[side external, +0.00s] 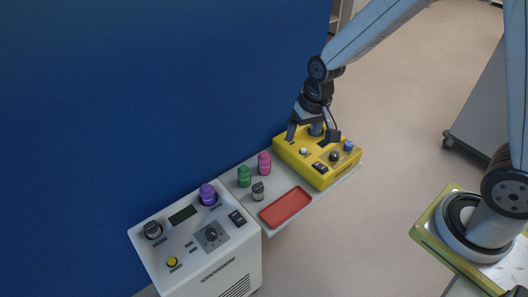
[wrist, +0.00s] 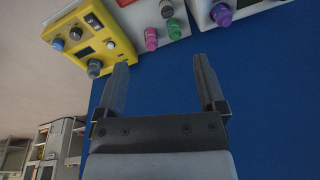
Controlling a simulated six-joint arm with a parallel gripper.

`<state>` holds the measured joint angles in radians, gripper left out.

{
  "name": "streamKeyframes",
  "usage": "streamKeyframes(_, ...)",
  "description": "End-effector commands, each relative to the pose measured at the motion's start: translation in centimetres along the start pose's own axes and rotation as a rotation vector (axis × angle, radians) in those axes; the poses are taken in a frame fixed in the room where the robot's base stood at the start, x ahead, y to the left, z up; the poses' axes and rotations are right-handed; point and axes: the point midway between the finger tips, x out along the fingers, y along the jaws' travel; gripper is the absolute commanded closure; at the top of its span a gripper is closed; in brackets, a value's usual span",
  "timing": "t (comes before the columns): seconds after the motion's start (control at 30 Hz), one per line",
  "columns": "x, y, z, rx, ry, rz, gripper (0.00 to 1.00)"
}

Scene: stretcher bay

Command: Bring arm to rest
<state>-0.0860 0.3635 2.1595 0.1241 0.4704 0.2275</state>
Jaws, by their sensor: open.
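My gripper (side external: 314,132) is open, with its two fingers spread. In the side external view it hangs from the arm over the far part of the yellow box (side external: 320,178). The wrist view shows the open fingers of my gripper (wrist: 165,85) apart with nothing between them and blue wall beyond. The yellow box also shows in the wrist view (wrist: 108,52) at the upper left, with knobs, a display and switches on its face. Whether a finger touches the box cannot be told.
A pink bottle (side external: 264,163), a green bottle (side external: 244,176), a small grey-and-black bottle (side external: 258,191) and a red tray (side external: 286,207) are on the grey shelf. A white console (side external: 195,262) with a purple-topped item (side external: 208,194) is at the left. A blue wall (side external: 150,90) stands behind.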

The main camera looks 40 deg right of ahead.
Motion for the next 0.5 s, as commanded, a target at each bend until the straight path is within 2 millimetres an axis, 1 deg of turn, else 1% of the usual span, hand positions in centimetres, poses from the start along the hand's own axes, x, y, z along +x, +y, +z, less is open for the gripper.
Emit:
streamKeyframes(0.03,-0.8,0.8,0.8,-0.023,0.013,0.004,0.1)
streamKeyframes(0.2,-2.6,3.2,3.7,-0.112,0.048,0.024,0.1)
streamKeyframes(0.4,-3.9,5.4,6.9,-0.205,0.08,0.046,0.1)
streamKeyframes(0.5,-4.2,6.0,7.9,-0.234,0.088,0.052,0.1)
